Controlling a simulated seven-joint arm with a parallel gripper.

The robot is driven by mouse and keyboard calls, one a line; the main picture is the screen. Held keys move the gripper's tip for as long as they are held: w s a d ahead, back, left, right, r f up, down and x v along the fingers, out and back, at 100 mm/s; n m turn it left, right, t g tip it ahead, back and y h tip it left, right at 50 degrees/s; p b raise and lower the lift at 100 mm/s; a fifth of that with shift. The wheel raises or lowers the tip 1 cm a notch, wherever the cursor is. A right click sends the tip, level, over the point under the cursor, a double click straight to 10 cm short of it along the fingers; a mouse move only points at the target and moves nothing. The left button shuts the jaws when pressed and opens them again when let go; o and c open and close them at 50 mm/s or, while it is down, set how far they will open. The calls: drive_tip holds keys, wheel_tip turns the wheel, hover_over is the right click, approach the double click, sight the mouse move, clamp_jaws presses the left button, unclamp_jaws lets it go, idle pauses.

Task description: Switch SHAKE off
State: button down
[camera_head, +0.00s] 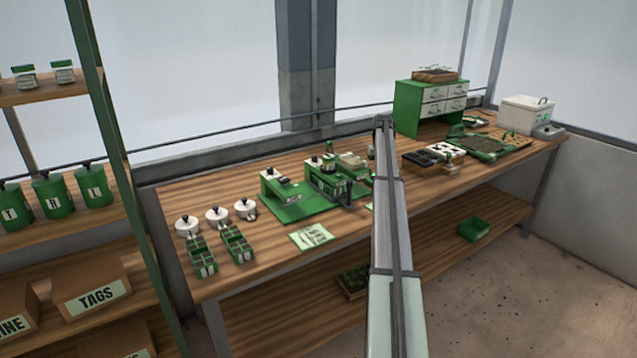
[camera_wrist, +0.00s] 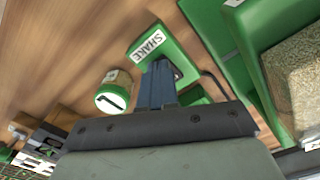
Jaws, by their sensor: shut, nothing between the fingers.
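In the wrist view, a white SHAKE label (camera_wrist: 150,46) sits on a green block (camera_wrist: 141,29) near the top centre. My gripper (camera_wrist: 160,66) is shut and empty, its fingertips at the lower edge of this block in the picture. The fingers hide part of the block, and I cannot see a switch lever or its position. I cannot tell whether the fingertips touch anything. In the head view, the green seeder (camera_head: 322,182) stands mid-bench. My arm covers the area to its right there, and my gripper does not show clearly.
A green frame around a tan, grainy block (camera_wrist: 297,80) is to the right.

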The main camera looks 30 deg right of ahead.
drive_tip(key=shift+f, duration=0.6)
idle(0.3)
drive_tip(key=shift+r, duration=3.55)
drive_tip(key=shift+s, duration=0.1)
